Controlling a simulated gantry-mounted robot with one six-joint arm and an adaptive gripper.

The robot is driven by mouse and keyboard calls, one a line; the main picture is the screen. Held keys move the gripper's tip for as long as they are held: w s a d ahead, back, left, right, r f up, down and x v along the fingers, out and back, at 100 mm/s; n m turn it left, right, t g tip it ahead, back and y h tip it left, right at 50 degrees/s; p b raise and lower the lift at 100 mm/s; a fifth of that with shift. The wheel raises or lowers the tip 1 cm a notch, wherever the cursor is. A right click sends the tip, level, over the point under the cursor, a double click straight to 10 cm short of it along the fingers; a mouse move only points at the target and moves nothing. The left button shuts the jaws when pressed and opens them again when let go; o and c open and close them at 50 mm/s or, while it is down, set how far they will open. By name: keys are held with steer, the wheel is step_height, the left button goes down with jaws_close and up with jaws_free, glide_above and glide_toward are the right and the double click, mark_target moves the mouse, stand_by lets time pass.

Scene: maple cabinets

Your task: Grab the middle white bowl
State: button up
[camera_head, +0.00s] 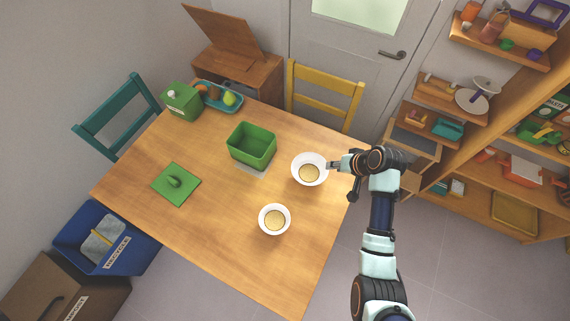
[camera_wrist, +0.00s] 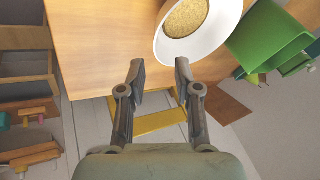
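Two white bowls with tan, grain-like contents show on the wooden table. One white bowl (camera_head: 297,178) sits near the table's right edge, and the other white bowl (camera_head: 264,228) sits nearer the front. My gripper (camera_head: 333,166) is at the right side of the first bowl, close to its rim. In the wrist view my gripper (camera_wrist: 160,72) is open, with nothing between its fingers. A white bowl (camera_wrist: 205,48) shows there just beyond the fingertips, mostly off to the right finger's side. I cannot tell whether a finger touches the rim.
A green open box (camera_head: 252,153) stands left of the bowl, and it also shows in the wrist view (camera_wrist: 262,38). A green lid (camera_head: 190,187) lies on the table's left. A yellow chair (camera_head: 325,88) stands behind the table. Shelves (camera_head: 470,150) are at right.

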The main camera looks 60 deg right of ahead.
mark_target(309, 171)
steer(key=shift+w+d+f, duration=0.15)
steer(key=shift+d+f, duration=0.05)
steer(key=shift+f, duration=0.85)
steer(key=x, duration=0.2)
steer(key=b+x, duration=0.1)
steer(key=x, duration=0.2)
steer(key=shift+w, duration=0.45)
jaws_close()
